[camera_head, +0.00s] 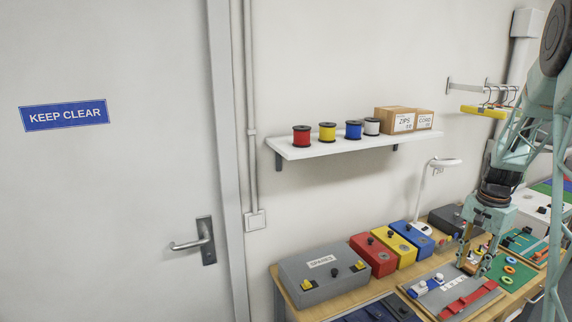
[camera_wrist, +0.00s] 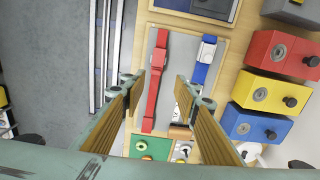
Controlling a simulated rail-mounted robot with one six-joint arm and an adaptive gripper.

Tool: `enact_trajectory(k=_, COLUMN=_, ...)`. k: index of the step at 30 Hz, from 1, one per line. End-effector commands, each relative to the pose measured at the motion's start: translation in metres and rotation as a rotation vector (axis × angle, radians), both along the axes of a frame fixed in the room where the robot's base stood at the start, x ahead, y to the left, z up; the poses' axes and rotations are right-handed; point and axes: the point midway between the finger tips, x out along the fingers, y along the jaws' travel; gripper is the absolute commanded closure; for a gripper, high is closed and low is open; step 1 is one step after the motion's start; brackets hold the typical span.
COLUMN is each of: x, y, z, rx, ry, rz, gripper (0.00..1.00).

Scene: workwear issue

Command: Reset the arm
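My gripper (camera_head: 472,269) hangs from my arm at the right of the head view, fingers pointing down over the workbench. In the wrist view my gripper (camera_wrist: 160,88) has its two fingers wide apart, with nothing between them. Below and ahead of the fingers lies a grey board (camera_wrist: 173,75) with a red strap (camera_wrist: 153,90) and a blue-and-white strap (camera_wrist: 202,62). The same grey board (camera_head: 440,303) shows in the head view, in front of and below the gripper. The fingers look above the bench; the exact gap cannot be told.
Red (camera_head: 373,256), yellow (camera_head: 396,246) and blue (camera_head: 413,236) boxes stand along the bench back, beside a grey SPARES case (camera_head: 322,276). A white lamp (camera_head: 443,163) rises behind them. A wall shelf (camera_head: 350,144) holds spools and cartons. Hangers (camera_head: 490,104) hang at right.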

Motion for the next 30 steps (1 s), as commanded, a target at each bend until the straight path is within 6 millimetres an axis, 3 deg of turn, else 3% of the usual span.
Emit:
enact_trajectory(k=16, x=-0.012, y=0.087, z=0.085, rx=-0.03, ry=-0.042, rz=0.173, gripper=0.72)
enact_trajectory(k=30, x=-0.042, y=0.164, z=0.147, rx=-0.055, ry=-0.077, rz=0.327, gripper=0.72)
